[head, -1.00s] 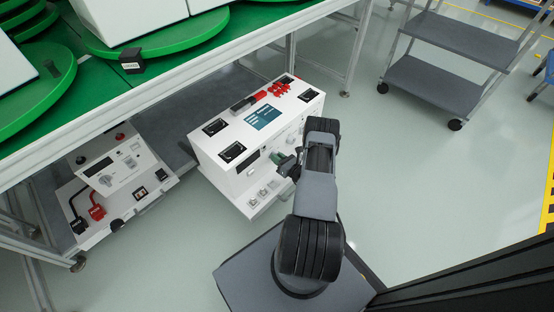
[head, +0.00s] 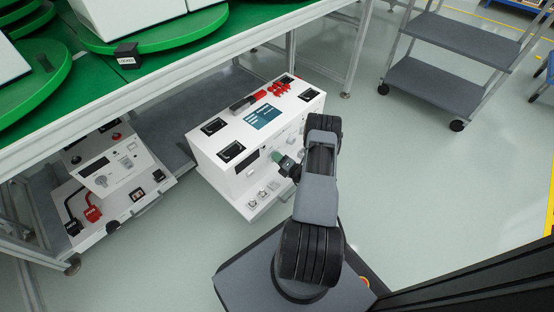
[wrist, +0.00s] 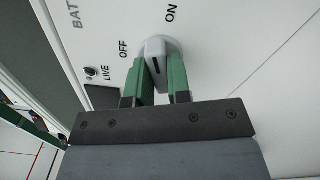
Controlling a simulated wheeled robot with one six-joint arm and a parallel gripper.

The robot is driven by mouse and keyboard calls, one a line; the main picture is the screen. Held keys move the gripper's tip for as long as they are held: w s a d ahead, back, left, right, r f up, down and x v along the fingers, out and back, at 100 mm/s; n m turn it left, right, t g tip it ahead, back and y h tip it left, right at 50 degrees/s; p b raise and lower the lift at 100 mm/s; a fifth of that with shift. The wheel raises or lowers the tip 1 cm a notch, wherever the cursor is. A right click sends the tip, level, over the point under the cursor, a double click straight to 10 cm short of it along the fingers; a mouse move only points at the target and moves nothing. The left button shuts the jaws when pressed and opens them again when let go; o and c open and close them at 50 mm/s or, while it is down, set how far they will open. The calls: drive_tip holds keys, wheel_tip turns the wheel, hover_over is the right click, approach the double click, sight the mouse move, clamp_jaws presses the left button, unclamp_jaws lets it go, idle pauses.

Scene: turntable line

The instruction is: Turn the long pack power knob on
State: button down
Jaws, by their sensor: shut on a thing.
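The long white pack (head: 215,165) sits low beside the green-topped table, with a dark blue screen and red parts on top. Its grey power knob (wrist: 154,50) shows in the wrist view on a white panel, with the words OFF to its left and ON above it. The knob has a short black mark; which word it points to is hard to tell. My gripper (wrist: 161,78) is shut on the knob, with one green finger on each side. In the head view my gripper (head: 280,160) is at the pack's front face, and my arm hides part of that face.
A small black light or button (wrist: 91,72) marked LIVE is left of the knob. Another white unit (head: 120,170) with red and black cables stands to the left under the table. A grey cart (head: 440,85) stands at the back right. The floor on the right is clear.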

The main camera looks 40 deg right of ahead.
drive_tip(key=shift+m, duration=2.1)
drive_tip(key=c, duration=1.1)
unclamp_jaws()
drive_tip(key=shift+o, duration=0.2)
drive_tip(key=s+d+p, duration=0.2)
drive_tip(key=s+p, duration=0.1)
drive_tip(key=s, duration=1)
drive_tip(key=shift+s+d, duration=0.2)
drive_tip(key=shift+s, duration=0.1)
